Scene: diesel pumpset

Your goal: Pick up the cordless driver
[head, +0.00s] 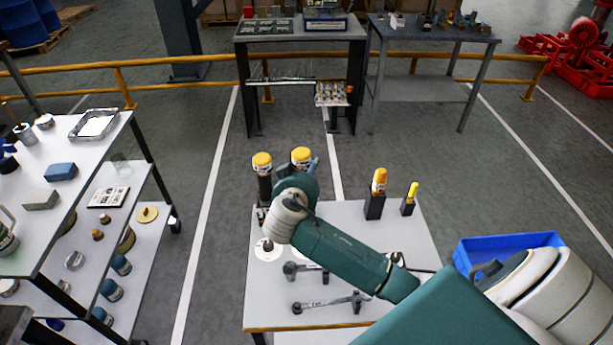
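I cannot single out the cordless driver with certainty. Two dark upright items with round yellow tops, a left one (262,163) and a right one (301,155), stand at the far left of the white-topped table (415,240). Two yellow-topped items in black holders, a larger one (377,190) and a smaller one (410,199), stand at its far right. My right arm reaches in from the lower right over this table. Its wrist end covers part of the right round-topped item, and I see no fingers of my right gripper. My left gripper is not in view.
A blue bin (508,243) is at the right. A loaded shelf rack (95,160) stands at the left. Open floor separates rack and table.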

